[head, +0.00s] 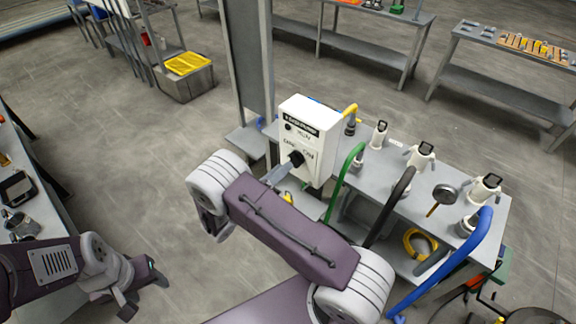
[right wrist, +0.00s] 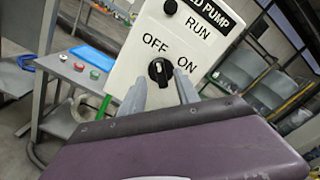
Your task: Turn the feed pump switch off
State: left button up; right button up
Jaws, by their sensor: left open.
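The white feed pump box (head: 308,140) stands on a post at the centre of the head view, its labelled face towards me. Its black switch knob (head: 296,158) sits below the OFF and ON labels. In the right wrist view the knob (right wrist: 160,72) lies between and just beyond the two grey fingertips of my right gripper (right wrist: 162,88), which are apart. I cannot tell whether they touch it or clearly which label it points to. A dark round lamp (right wrist: 170,6) is beside RUN. My left gripper (head: 145,289) is open and empty at lower left, far from the box.
A grey bench (head: 375,185) with white-bodied valves and green, black and blue hoses adjoins the box on the right. A tall grey panel (head: 251,60) rises behind it. Another table (head: 50,235) is at the left. The floor between is clear.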

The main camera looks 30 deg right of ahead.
jog(key=b+v, duration=0.1)
jog(key=v, duration=0.4)
